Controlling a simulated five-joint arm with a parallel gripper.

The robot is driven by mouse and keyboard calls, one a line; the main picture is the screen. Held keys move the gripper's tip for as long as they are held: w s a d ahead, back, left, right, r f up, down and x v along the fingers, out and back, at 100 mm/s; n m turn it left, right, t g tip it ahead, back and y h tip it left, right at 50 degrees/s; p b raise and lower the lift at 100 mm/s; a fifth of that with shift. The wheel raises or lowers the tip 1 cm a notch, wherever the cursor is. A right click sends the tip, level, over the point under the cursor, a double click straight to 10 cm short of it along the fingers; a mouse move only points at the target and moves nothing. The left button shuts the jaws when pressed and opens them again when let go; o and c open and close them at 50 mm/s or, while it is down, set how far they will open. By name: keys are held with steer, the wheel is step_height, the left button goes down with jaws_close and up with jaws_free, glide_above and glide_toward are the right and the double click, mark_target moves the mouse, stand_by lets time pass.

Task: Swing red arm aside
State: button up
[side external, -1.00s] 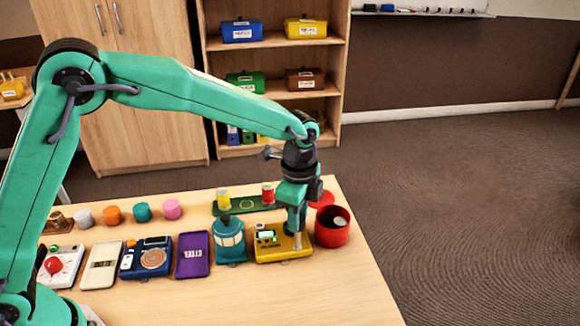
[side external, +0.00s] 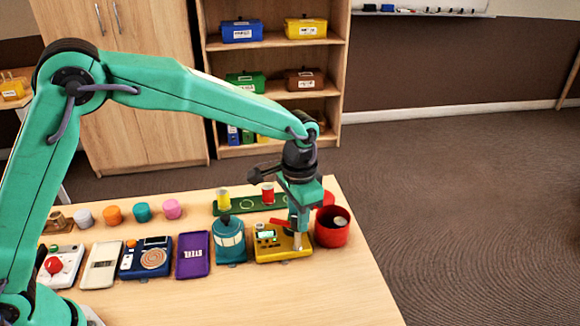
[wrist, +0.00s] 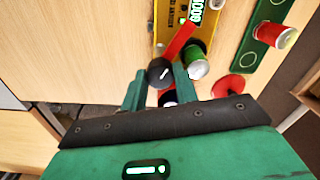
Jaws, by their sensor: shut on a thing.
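A yellow device (side external: 268,250) with a small display stands near the right end of the table. It also shows in the wrist view (wrist: 171,20). Its red arm (wrist: 180,42) ends in a round black knob (wrist: 160,72). In the side view the red arm (side external: 281,221) sticks out to the left of my gripper (side external: 299,222). In the wrist view my gripper (wrist: 159,88) has its fingers on either side of the knob and is shut on it. The exact contact is partly hidden. A green-and-white cylinder (wrist: 197,67) stands close beside the right finger.
A red pot (side external: 331,230) stands just right of the device. A teal container (side external: 230,242) stands just left. Behind lies a green strip (side external: 243,206) bearing a yellow spool (side external: 224,197) and a red spool (side external: 267,192). The table front (side external: 250,295) is clear.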

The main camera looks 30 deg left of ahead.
steer(key=n, duration=0.5)
steer(key=shift+n, duration=0.4)
steer(key=o, duration=1)
steer(key=shift+c, duration=0.2)
steer(key=shift+r, duration=3.95)
